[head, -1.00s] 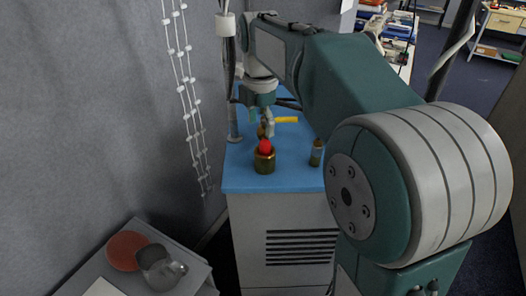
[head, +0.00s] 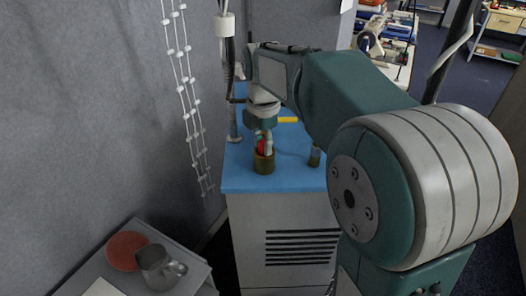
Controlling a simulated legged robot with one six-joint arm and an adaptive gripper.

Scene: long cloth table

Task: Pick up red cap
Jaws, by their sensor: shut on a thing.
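The red cap (head: 261,147) is at the mouth of a brass-coloured cup (head: 264,163) on the blue table top in the head view. My gripper (head: 265,144) points down over the cup and is shut on the red cap. The fingers cover much of the cap. I cannot tell whether the cap still touches the cup.
A small dark bottle (head: 315,156) stands right of the cup, partly hidden by my arm. A yellow bar (head: 287,119) lies behind. A thin post (head: 234,120) stands at the left edge. The blue top (head: 245,183) is clear in front.

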